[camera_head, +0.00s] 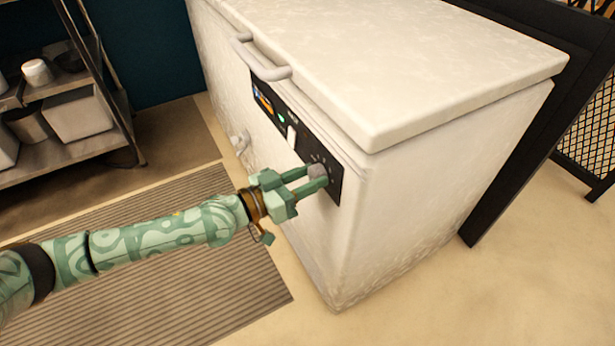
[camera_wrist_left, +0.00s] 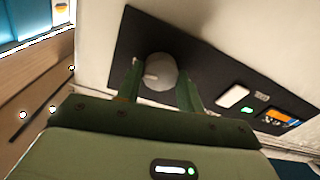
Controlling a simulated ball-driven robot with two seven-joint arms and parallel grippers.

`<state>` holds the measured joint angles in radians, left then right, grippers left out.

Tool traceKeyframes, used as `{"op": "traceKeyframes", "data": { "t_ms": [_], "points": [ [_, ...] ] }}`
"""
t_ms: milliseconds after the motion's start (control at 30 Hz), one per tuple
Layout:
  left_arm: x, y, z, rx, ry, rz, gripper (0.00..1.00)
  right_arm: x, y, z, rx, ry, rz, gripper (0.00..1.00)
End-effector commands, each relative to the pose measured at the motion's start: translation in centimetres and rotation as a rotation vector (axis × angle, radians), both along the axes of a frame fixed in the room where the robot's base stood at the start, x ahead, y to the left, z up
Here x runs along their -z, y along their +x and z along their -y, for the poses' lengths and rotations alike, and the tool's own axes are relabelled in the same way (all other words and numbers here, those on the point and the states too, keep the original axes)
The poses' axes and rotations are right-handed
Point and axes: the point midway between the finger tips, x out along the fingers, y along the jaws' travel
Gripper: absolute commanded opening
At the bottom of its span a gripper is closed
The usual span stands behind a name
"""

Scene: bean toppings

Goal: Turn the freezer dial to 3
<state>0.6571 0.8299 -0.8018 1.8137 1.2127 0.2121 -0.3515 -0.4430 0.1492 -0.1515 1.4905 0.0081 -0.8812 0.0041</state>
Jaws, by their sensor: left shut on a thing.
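The white chest freezer (camera_head: 420,190) stands with its lid closed and a black control panel (camera_head: 335,188) on its front. The grey round dial (camera_head: 318,170) sits at the panel's right end in the head view. It also shows in the left wrist view as a grey knob (camera_wrist_left: 161,72) with a pale mark on its left side. My left gripper (camera_head: 312,178) is shut on the dial, one finger on each side of it. The numbers around the dial are too small or hidden to read. My right gripper is in neither view.
The panel also has a white switch (camera_wrist_left: 233,96), a green light (camera_wrist_left: 247,110) and a small display (camera_wrist_left: 282,118). A lid handle (camera_head: 262,62) juts out above the panel. A metal shelf (camera_head: 70,150) with containers stands at left. A striped mat (camera_head: 190,290) lies on the floor.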

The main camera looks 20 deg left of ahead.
Motion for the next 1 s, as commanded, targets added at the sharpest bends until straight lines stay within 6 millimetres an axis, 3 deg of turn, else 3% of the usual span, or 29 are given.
{"op": "traceKeyframes", "data": {
  "t_ms": [267,1000],
  "points": [
    [0.0,0.0,-0.1,-0.001,-0.052,-0.042,0.15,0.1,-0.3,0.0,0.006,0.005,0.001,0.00],
    [0.1,0.1,-0.2,-0.002,-0.464,-0.365,0.15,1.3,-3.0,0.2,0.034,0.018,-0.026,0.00]
  ]
}}
